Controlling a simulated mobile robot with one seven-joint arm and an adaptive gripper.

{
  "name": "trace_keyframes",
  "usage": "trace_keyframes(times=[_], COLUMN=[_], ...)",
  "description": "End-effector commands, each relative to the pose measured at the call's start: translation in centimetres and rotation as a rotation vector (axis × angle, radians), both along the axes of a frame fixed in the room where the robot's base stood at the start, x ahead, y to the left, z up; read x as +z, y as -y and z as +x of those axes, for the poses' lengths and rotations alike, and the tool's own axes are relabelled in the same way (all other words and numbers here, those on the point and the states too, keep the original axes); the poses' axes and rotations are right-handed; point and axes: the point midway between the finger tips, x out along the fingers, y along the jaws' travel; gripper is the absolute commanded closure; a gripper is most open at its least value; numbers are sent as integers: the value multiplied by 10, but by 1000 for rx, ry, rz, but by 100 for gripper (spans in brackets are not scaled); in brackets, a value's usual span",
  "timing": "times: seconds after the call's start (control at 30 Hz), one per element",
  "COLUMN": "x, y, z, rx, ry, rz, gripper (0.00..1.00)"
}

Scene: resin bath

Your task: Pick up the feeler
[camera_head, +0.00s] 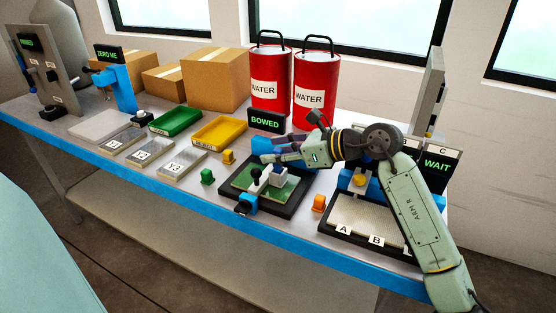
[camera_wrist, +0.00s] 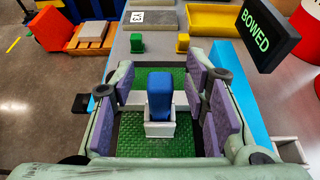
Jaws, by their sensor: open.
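A blue upright block (camera_wrist: 160,94), which I take to be the feeler, stands in a small white holder (camera_wrist: 160,126). The holder is on a green board (camera_wrist: 130,140), in a black tray (camera_head: 291,205) in the head view. My gripper (camera_wrist: 166,84) is open, with purple-padded fingers to the left and right of the blue block. Gaps show between the pads and the block, so it is not held.
The BOWED display (camera_head: 266,121) stands close behind my gripper. An orange block (camera_head: 319,203) and a green block (camera_head: 207,176) flank the tray. A lettered rack (camera_head: 358,221) lies to the right, under my arm. Yellow (camera_head: 219,133) and green (camera_head: 174,121) bins are to the left.

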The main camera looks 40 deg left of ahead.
Motion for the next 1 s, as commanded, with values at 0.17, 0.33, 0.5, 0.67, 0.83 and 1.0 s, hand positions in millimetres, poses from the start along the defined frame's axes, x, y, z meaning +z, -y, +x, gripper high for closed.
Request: trace_keyframes(times=[0.17, 0.33, 0.5, 0.67, 0.83, 1.0], x=[-1, 0, 0, 0, 0, 0], y=[0, 0, 0, 0, 0, 0], z=[0, 0, 0, 0, 0, 0], rx=[0, 0, 0, 0, 0, 0], ry=[0, 0, 0, 0, 0, 0], rz=[0, 0, 0, 0, 0, 0], gripper=[60, 71, 82, 93, 100, 100])
